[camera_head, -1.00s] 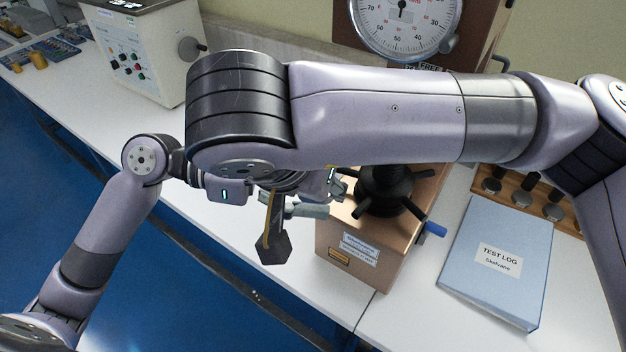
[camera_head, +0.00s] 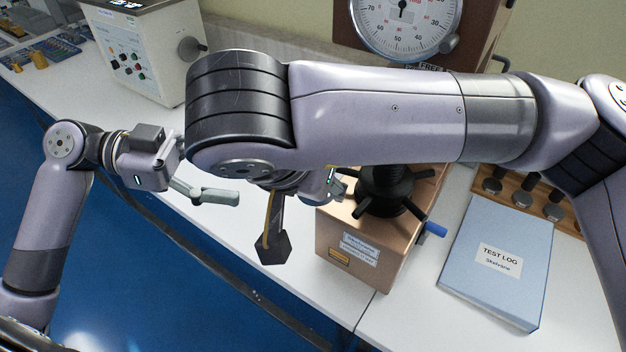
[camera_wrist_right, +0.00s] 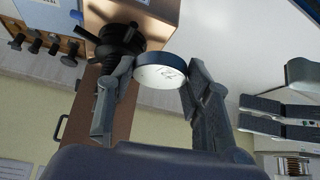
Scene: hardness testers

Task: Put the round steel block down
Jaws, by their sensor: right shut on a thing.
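The round steel block (camera_wrist_right: 160,72), a pale marked face with a dark blue rim, is between the two fingers of my right gripper (camera_wrist_right: 158,82) in the right wrist view. The gripper is shut on it. In the head view my right arm hides the block and most of this gripper.
The copper-coloured tester (camera_head: 345,255) with its dark spoked handwheel (camera_head: 385,190) stands close to my right gripper. A blue test log (camera_head: 500,255) and a wooden rack (camera_head: 575,218) lie to its right. A white tester (camera_head: 135,60) stands at the back left. The white bench (camera_head: 225,225) has bare room at its front.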

